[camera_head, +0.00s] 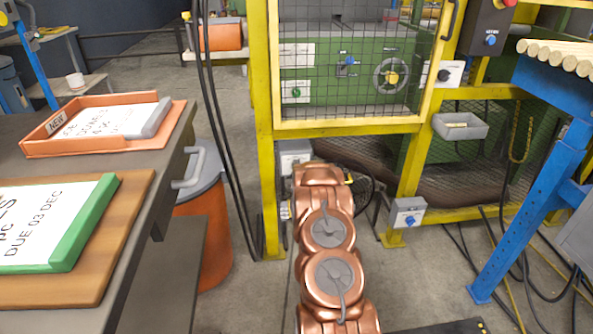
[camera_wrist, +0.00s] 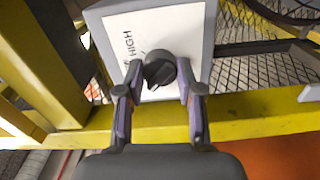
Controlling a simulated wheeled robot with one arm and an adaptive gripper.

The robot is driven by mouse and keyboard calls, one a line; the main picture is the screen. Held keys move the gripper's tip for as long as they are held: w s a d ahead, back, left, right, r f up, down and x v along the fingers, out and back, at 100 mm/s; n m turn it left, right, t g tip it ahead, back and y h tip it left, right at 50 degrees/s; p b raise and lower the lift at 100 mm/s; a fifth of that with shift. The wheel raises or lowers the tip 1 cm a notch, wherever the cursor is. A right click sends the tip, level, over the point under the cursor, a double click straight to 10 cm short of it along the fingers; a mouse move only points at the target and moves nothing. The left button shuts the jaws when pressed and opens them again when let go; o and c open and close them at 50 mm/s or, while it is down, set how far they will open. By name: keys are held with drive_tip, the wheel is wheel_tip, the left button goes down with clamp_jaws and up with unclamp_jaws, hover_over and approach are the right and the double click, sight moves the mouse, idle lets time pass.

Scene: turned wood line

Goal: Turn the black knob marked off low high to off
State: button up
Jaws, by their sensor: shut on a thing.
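The black knob (camera_wrist: 159,71) sits on a white plate (camera_wrist: 125,35) on a grey box. The word HIGH reads sideways on the plate, left of the knob; the other marks are hidden or cut off. In the wrist view my gripper (camera_wrist: 160,80) has one finger on each side of the knob and is shut on it. The knob's exact setting is hard to tell. In the head view the grey box (camera_head: 295,157) shows on the yellow frame beyond my copper arm, which hides the gripper and knob.
A yellow guard frame (camera_head: 264,190) with mesh surrounds the green machine (camera_head: 340,95). A second black knob (camera_head: 443,75) sits on a white plate at right. A grey switch box (camera_head: 407,213) stands low. A workbench with an orange tray (camera_head: 60,150) is at left. Cables lie on the floor.

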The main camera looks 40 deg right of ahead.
drive_tip(key=o, duration=1.1)
drive_tip(key=shift+o, duration=0.2)
drive_tip(key=shift+s, duration=0.1)
drive_tip(key=v, duration=1.1)
drive_tip(key=shift+s+a, duration=0.25)
drive_tip(key=shift+a, duration=0.05)
